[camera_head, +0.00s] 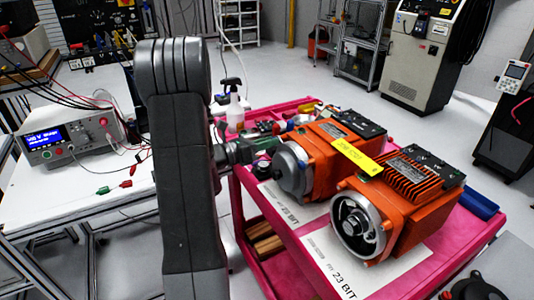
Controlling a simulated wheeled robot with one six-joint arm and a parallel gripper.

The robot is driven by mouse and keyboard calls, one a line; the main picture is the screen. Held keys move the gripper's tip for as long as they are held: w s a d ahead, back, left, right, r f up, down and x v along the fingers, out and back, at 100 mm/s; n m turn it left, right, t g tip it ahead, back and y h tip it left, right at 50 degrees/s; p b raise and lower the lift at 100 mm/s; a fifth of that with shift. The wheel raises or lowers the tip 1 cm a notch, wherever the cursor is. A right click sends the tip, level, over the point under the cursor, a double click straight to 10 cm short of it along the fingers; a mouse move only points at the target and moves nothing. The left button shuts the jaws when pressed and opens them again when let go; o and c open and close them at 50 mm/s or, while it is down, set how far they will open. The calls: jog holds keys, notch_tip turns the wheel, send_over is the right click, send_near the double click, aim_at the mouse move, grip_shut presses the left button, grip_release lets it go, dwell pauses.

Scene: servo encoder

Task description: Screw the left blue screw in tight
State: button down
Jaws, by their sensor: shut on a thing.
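Two orange motors stand on a pink cart. The left motor (335,150) has a grey round cover (291,172) on its front, facing left. The right motor (400,205) has an open metal ring with a shaft at its front. My gripper (243,152) is by the left motor's cover, mostly hidden behind my thick dark arm. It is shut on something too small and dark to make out. I cannot tell whether it touches the cover. I cannot clearly pick out the left blue screw; a small blue spot (290,126) shows above the cover.
The pink cart (480,240) has raised edges. A spray bottle (234,105) stands behind. A white bench with a power supply (70,135) and leads is at left.

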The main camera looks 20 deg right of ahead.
jog(key=n+b, duration=0.5)
jog(key=b, duration=0.7)
jog(key=n+b, duration=0.6)
jog(key=b, duration=0.7)
jog(key=n+b, duration=0.6)
jog(key=b, duration=0.7)
jog(key=shift+f, duration=0.25)
dwell(1.2)
jog(key=shift+m, duration=0.3)
